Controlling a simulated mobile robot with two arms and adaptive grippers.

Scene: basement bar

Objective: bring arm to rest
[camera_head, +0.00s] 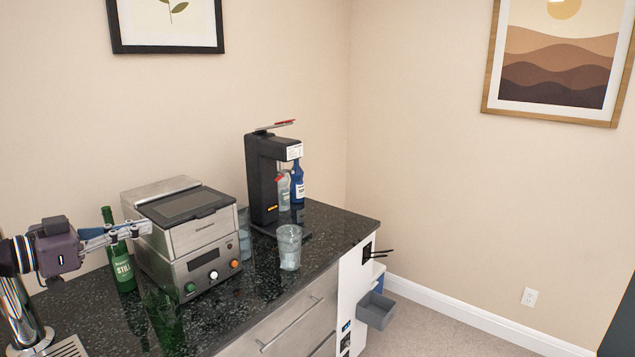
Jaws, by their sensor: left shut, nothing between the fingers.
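My left gripper (143,229) comes in from the left edge, above the dark speckled counter (325,222). It is shut and empty. Its fingers point right, passing in front of the green bottle and close to the front of the steel countertop machine (193,238); I cannot tell whether they touch either. The green bottle (122,268) stands upright beside the machine, partly hidden by the fingers. My right gripper is not in view.
A clear glass (289,247) stands near the counter's front edge. A black dispenser (262,180) stands behind it, with a blue bottle (297,184) alongside. A grey bin (376,310) hangs at the counter's right end. Carpet to the right is open.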

